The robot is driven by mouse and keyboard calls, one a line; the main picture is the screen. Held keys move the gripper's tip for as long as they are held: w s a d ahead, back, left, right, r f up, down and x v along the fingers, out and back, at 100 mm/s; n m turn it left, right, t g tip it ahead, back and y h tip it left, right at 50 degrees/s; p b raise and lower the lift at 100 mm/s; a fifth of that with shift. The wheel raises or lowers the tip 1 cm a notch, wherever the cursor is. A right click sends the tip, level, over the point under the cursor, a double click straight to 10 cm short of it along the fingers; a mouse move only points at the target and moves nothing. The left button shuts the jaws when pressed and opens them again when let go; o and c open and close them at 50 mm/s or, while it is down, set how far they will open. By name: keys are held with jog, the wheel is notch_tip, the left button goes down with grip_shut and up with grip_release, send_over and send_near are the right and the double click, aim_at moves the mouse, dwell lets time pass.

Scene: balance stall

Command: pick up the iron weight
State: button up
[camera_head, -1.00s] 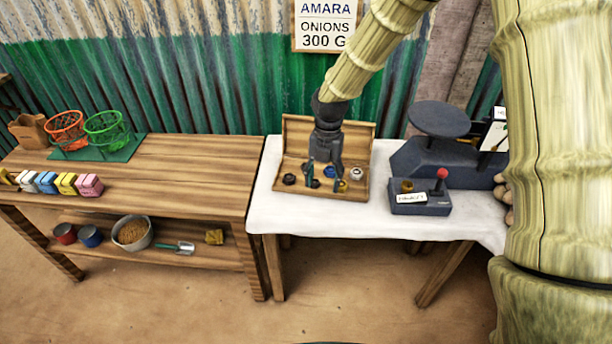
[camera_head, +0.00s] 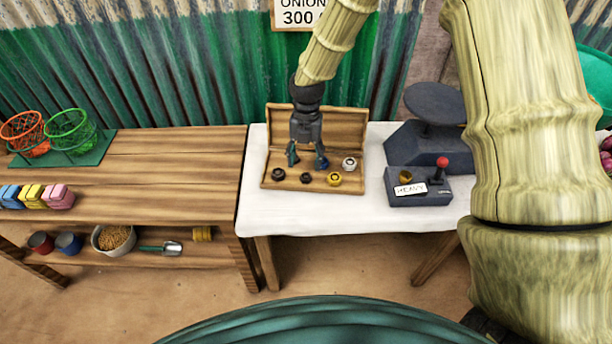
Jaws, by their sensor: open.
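An open wooden box (camera_head: 270,184) of weights lies on the white-covered table. In its front row are a dark weight (camera_head: 278,174) at the left, a second dark weight (camera_head: 306,178) in the middle and a yellow brass-coloured weight (camera_head: 334,179). A silvery weight (camera_head: 349,163) is at the right. The iron weight seems to be one of the dark ones; I cannot tell which. My gripper (camera_head: 307,162) points down over the box, open, its fingers apart behind the middle dark weight. Nothing shows between the fingers. It hides part of the box.
The raised lid (camera_head: 345,123) stands behind my gripper. To the right are a dark scale (camera_head: 433,105) and a control box (camera_head: 418,189) with a red-knobbed lever and a "HEAVY" label. A wooden bench (camera_head: 170,150) with baskets and coloured blocks is left. White cloth is clear in front.

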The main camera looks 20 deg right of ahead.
aim_at(306, 176)
jog(key=shift+f, duration=0.3)
jog(key=shift+s+d+f, duration=0.1)
jog(key=shift+s+f, duration=0.05)
jog(key=shift+f, duration=0.1)
jog(key=shift+s+f+p, duration=0.1)
jog(key=shift+f+p, duration=0.2)
jog(key=shift+f, duration=0.05)
jog(key=shift+s+f+p, duration=0.15)
jog(key=shift+f+p, duration=0.25)
jog(key=shift+f, duration=1.65)
jog(key=c, duration=1.2)
